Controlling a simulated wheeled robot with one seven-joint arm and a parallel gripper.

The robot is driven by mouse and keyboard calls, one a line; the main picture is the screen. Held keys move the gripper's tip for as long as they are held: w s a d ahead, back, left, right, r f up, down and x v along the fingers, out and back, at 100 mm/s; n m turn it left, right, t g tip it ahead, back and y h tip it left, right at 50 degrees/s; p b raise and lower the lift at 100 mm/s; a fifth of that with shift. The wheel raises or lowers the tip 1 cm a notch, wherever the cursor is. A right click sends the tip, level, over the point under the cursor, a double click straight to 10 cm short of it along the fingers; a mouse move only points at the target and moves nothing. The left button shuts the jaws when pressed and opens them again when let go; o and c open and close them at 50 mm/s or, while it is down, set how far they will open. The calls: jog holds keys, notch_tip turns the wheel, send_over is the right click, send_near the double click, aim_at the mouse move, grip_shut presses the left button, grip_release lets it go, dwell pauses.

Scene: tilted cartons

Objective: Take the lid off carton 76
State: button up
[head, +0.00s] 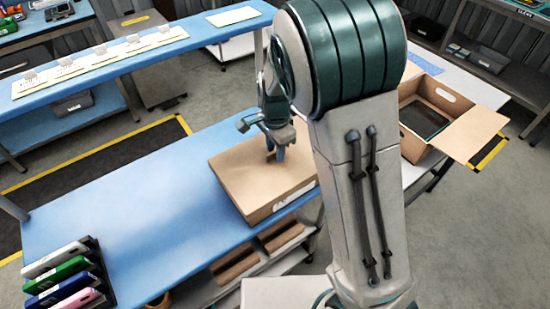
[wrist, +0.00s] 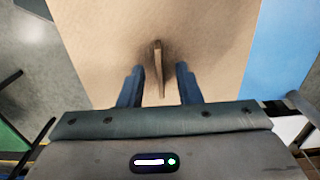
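A closed brown carton (head: 262,214) stands on the blue table with its flat lid (head: 237,182) on top. A white label (head: 293,197) is on its side, but its number is too small to read. The lid also fills the middle of the wrist view (wrist: 100,40). A thin upright brown tab (wrist: 158,72) stands up from the lid. My gripper (head: 276,153) is over the lid, pointing down. In the wrist view its two blue fingers (wrist: 159,85) are apart, one on each side of the tab, with gaps visible on both sides.
The blue table (head: 140,215) is clear left of the carton. A rack of coloured binders (head: 68,280) stands at its front left corner. An open carton (head: 430,115) with a spread flap is on the right. A long blue shelf with cards (head: 190,40) runs behind.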

grip_shut()
